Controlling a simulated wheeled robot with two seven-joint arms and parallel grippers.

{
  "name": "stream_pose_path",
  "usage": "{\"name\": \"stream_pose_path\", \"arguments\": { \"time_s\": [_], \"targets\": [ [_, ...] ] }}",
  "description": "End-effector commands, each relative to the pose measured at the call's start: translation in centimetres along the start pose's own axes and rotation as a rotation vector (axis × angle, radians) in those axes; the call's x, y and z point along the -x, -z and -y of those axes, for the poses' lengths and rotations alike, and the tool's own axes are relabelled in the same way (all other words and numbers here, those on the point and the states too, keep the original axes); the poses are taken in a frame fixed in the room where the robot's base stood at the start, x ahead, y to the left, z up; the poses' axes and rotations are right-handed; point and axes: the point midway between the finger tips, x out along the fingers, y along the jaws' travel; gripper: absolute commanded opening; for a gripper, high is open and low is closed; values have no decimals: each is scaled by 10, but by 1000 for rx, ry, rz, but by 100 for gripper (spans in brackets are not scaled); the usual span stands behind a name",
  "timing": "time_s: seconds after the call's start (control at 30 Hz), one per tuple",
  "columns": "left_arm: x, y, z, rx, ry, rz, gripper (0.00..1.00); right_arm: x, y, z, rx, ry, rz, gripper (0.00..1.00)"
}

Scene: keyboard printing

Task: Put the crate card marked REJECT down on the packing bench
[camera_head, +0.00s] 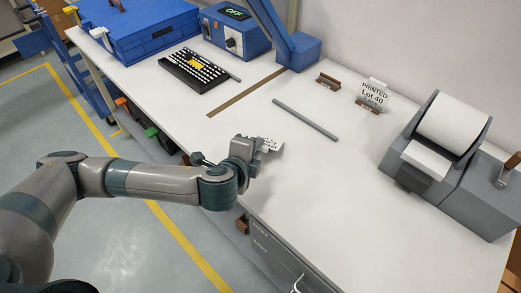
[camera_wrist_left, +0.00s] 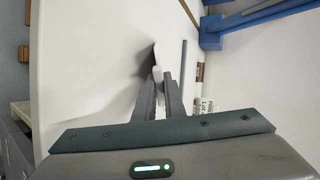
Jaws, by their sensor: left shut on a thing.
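My left gripper (camera_head: 262,145) is shut on a small white card (camera_head: 271,145) near the front edge of the packing bench (camera_head: 330,190). The card has dark marks on it, but I cannot read them, and the fingers hide part of it. In the left wrist view my left gripper (camera_wrist_left: 160,95) has its fingers close together, with the pale card (camera_wrist_left: 157,73) between their tips. A dark shadow lies on the bench beside them. I cannot tell whether the card touches the bench. My right gripper is not in view.
A grey rod (camera_head: 305,120) lies beyond the gripper. Behind it are an empty brown card holder (camera_head: 328,82) and a card reading PRINTED Lot 40 (camera_head: 374,91). A keyboard (camera_head: 196,72) lies at the back left, and a roll printer (camera_head: 440,135) stands right. The front middle is clear.

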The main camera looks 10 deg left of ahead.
Motion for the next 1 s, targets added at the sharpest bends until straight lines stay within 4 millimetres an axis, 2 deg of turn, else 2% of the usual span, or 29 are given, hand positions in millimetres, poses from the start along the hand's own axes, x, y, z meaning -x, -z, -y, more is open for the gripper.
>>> {"name": "stream_pose_path", "arguments": {
  "time_s": [0.1,0.13,0.17,0.2,0.57,1.0],
  "targets": [
    [0,0,0,0,0,0,0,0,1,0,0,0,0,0],
    [0,0,0,0,0,0,12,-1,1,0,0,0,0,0],
    [0,0,0,0,0,0,19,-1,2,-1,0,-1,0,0],
    [0,0,0,0,0,0,22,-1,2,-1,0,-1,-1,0],
    [3,0,1,0,-1,0,22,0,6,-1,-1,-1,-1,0],
    [43,0,3,0,-2,-1,22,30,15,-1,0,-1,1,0]
  ]
}}
